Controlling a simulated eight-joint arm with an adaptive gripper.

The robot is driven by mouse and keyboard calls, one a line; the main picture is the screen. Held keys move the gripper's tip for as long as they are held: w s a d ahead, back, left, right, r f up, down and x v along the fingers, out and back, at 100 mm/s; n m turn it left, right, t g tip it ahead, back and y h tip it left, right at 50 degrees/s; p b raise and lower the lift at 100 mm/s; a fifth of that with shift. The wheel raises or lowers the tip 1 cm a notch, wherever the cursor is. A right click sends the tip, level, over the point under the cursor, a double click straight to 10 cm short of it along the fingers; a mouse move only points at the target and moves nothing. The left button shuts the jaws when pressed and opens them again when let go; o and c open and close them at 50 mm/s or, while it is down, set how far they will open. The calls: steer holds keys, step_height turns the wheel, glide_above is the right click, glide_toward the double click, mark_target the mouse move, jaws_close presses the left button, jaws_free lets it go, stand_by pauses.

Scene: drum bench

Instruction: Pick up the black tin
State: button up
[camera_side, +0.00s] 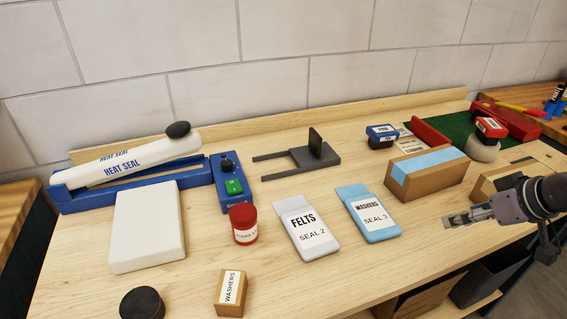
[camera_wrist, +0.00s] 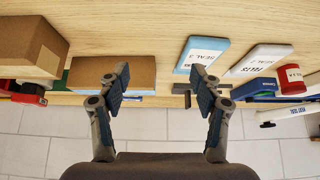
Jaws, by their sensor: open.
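The black tin (camera_side: 143,303) is a short round dark tin on the bench at the lower left of the side view, partly cut by the bottom edge. It does not show in the wrist view. My gripper (camera_side: 470,215) is at the right of the side view, above the bench's front edge and far from the tin. In the wrist view my gripper (camera_wrist: 162,85) has its two fingers spread wide, with nothing between them.
A small washers box (camera_side: 231,292) stands right of the tin, with a red jar (camera_side: 243,224) behind. A white block (camera_side: 148,227) lies behind the tin. Felts (camera_side: 306,229) and washers (camera_side: 368,213) pouches and a taped carton (camera_side: 428,177) lie between tin and gripper.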

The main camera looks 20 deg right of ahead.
steer(key=o, duration=0.6)
